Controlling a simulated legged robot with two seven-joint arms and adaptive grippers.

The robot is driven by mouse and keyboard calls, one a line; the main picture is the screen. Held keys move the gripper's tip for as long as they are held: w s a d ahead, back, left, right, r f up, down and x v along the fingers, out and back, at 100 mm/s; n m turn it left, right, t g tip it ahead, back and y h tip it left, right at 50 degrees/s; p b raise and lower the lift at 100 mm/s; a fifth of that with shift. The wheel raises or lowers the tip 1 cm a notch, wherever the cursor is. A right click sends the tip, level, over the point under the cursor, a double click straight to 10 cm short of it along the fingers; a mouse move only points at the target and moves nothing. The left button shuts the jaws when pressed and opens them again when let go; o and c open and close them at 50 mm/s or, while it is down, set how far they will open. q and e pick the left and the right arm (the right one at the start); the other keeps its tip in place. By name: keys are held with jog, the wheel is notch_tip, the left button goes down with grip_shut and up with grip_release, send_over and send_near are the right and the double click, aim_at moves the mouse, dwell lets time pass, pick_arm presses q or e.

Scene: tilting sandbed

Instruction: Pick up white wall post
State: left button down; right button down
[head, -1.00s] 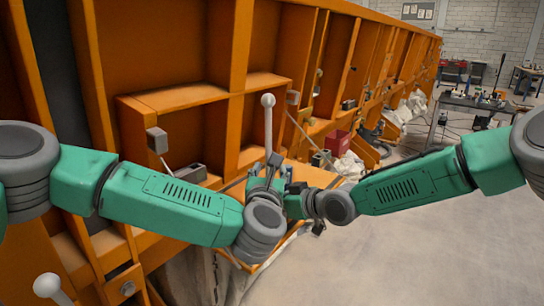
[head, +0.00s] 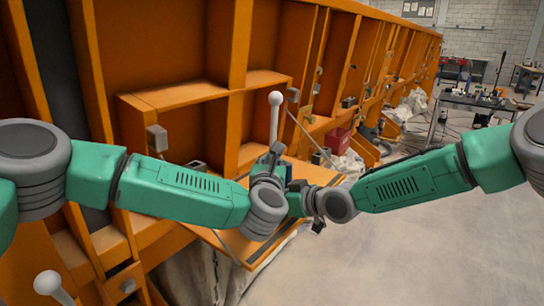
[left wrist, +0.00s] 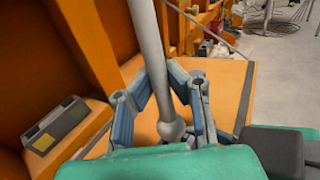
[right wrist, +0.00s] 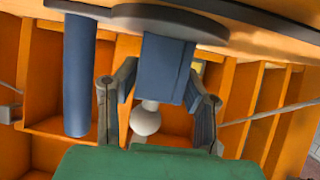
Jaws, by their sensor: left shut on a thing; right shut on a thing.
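The white wall post (head: 275,118) stands upright, its ball top above my left gripper (head: 272,165) in the head view. In the left wrist view the post (left wrist: 150,50) runs between the fingers of my left gripper (left wrist: 170,100), with a ball end low between them; the gripper is shut on it. My right gripper (head: 296,190) is close beside the left one. In the right wrist view the right gripper (right wrist: 160,100) is shut on a blue block (right wrist: 165,68) under a grey disc. A white ball (right wrist: 146,118) shows behind the block. The fingertip contacts are partly hidden.
An orange ribbed wall (head: 180,100) stands close on the left. An orange panel (head: 312,174) lies below the grippers. A second white ball-topped post (head: 48,284) is at lower left. A grey box (left wrist: 55,125) sits left of the left gripper. Open floor (head: 420,240) lies right.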

pick_arm(q)
jog(key=shift+r, duration=6.4)
jog(key=shift+r, duration=0.1)
